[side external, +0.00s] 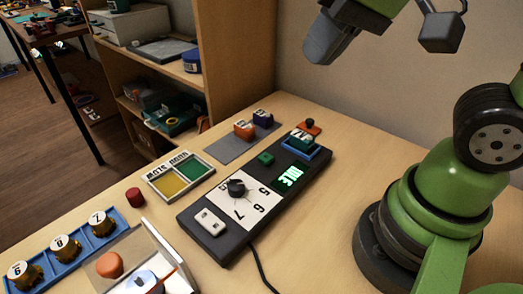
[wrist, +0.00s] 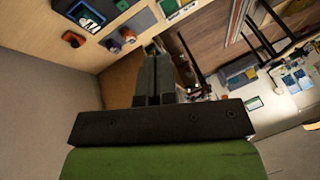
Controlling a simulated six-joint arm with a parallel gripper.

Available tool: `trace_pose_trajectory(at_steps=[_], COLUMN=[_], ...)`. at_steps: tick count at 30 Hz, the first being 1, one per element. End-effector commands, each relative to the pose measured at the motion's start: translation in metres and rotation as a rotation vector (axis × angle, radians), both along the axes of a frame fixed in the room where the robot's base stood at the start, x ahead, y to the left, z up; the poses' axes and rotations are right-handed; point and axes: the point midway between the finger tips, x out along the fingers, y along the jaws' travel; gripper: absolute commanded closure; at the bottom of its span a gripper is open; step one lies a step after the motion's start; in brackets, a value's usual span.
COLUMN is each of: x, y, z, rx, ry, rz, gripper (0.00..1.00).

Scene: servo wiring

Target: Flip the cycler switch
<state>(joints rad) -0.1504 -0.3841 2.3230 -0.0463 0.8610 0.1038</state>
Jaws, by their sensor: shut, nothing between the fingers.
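The cycler appears to be the long black box (side external: 258,190) on the table in the side view. It has a black knob (side external: 236,187) on a white dial marked 5, 6, 7, a lit green display (side external: 290,178), and a white switch plate (side external: 209,222) at its near left end. I cannot tell which way the switch is set. A small orange piece with a black knob (side external: 309,127) sits by the box's far end. It seems to show in the wrist view (wrist: 73,39) too. My gripper (side external: 318,52) is shut and empty, high above the table; its fingers (wrist: 152,52) also show in the wrist view.
A yellow and green tray (side external: 179,176), a red cylinder (side external: 134,197) and a blue rack (side external: 77,248) with gold-sided knobs lie left of the box. Orange and dark blocks (side external: 244,130) sit on a grey mat. A black cable (side external: 262,268) runs to the front. A wooden shelf (side external: 240,60) stands behind.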

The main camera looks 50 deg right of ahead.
Motion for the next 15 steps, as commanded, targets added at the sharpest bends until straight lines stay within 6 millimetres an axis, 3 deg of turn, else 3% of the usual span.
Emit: trace_pose_trajectory(at_steps=[6, 15], x=[-0.040, -0.051], y=[-0.019, -0.022], z=[0.010, 0.010], rx=[0.020, 0.022], ry=[-0.134, -0.169], rz=[-0.067, -0.082], gripper=[1.00, 1.00])
